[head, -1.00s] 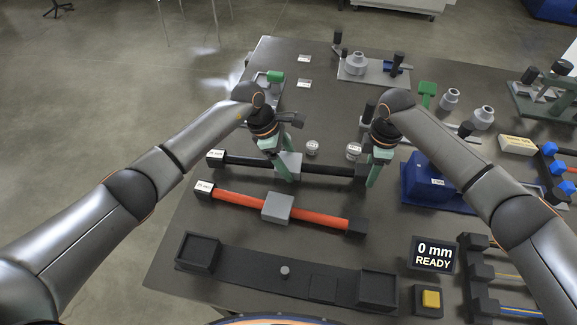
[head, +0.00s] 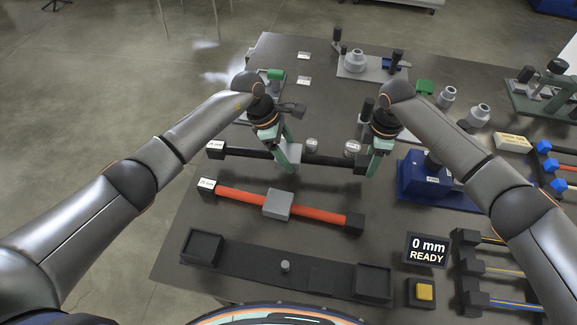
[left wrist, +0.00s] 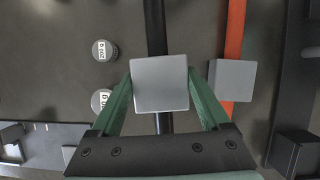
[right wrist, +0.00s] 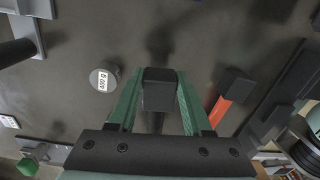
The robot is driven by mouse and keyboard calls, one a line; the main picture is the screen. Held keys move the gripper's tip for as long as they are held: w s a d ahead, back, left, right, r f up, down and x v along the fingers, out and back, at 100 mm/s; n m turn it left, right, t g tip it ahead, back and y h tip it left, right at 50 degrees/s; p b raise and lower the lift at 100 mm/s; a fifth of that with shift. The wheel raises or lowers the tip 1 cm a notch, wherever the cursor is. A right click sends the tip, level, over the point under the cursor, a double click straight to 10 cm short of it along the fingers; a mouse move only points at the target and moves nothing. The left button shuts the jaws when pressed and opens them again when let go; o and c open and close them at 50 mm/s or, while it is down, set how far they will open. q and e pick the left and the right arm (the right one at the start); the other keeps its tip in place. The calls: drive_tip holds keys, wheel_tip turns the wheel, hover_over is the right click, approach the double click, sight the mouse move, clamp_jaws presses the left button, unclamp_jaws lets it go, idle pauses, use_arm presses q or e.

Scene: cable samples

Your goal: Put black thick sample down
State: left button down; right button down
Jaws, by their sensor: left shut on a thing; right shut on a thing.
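The black thick sample (head: 250,155) is a black cable with a labelled white-faced block at its left end, a grey middle block and a black right end block. My left gripper (head: 289,158) is shut on the grey middle block (left wrist: 160,84), with a green finger on each side. My right gripper (head: 374,164) is shut on the black end block (right wrist: 159,90). The sample lies level across the picture behind the orange-red sample. The fingers partly hide it in the head view; whether it touches the table cannot be told.
The orange-red sample (head: 245,196) with a grey block lies in front. A dark fixture (head: 320,276) lies nearer the front edge, beside a display (head: 428,250) reading 0 mm READY. Round weights (head: 311,145) stand just behind the black sample. A blue device (head: 423,185) stands to the right.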

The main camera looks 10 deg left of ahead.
use_arm(q)
drive_tip(key=shift+r, duration=0.15)
use_arm(e)
drive_tip(key=shift+r, duration=0.1)
